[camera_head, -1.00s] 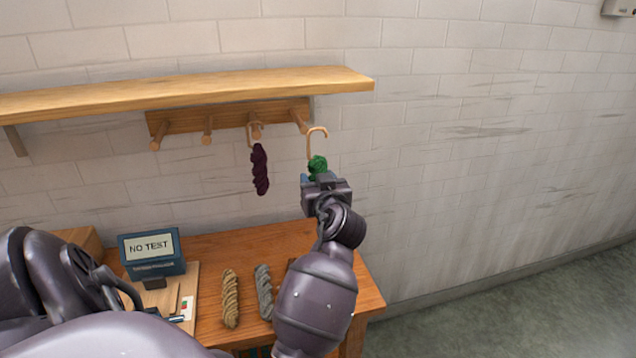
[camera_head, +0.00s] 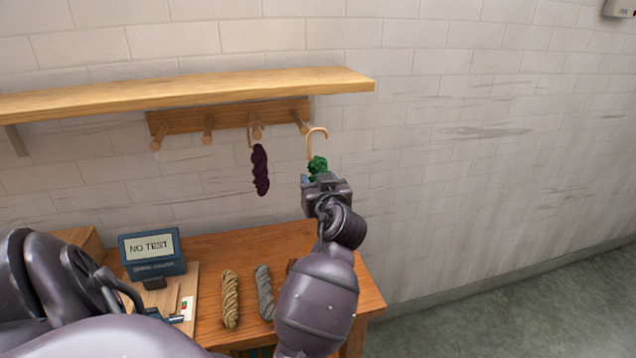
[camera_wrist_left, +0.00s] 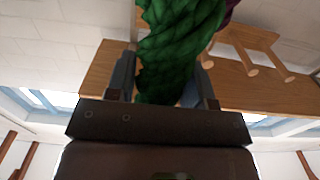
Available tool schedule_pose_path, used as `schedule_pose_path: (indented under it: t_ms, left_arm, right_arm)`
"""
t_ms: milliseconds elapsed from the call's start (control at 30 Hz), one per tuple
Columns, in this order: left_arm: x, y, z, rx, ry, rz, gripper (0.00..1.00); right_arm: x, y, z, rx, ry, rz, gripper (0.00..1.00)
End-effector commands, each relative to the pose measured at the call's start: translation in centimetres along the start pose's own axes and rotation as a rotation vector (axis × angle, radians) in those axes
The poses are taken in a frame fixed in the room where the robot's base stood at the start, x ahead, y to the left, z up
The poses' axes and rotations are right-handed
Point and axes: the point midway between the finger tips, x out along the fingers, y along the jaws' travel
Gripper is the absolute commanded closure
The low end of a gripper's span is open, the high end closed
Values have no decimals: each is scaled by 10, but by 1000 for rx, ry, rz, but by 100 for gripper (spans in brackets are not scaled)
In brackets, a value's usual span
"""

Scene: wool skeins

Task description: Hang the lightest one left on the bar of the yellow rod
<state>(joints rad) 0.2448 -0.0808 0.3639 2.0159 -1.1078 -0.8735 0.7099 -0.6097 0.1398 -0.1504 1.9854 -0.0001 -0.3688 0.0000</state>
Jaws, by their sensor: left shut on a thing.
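My left gripper (camera_head: 315,182) is shut on a green skein (camera_head: 317,166), which stands up from the jaws with a tan hook (camera_head: 318,131) above it. In the left wrist view the green skein (camera_wrist_left: 180,45) is between the two fingers. The hook is just right of the rightmost peg (camera_head: 301,124) and appears apart from it; the depth between them is unclear. A dark purple skein (camera_head: 260,170) hangs by its hook from the peg (camera_head: 256,131) to its left. All pegs look wooden; I cannot pick out a yellow one. My right gripper is not in view.
A wooden shelf (camera_head: 190,92) runs above the peg board (camera_head: 180,123). Below, the table (camera_head: 225,250) holds a beige skein (camera_head: 230,299), a grey skein (camera_head: 264,292) and a blue display (camera_head: 152,252) reading "NO TEST". Two left pegs are bare. Open wall lies to the right.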

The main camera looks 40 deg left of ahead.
Motion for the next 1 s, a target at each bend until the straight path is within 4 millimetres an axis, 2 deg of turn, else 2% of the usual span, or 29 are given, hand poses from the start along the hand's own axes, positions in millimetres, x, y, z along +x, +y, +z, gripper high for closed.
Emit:
schedule_pose_path:
  t_ms: [467,733,1000]
  left_arm:
    - [0,-17,0,0,0,-1,75]
    - [0,-27,-1,0,1,-1,75]
    - [0,-36,0,0,0,-1,75]
  right_arm:
    - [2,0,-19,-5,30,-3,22]
    - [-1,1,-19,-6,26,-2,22]
    - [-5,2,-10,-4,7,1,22]
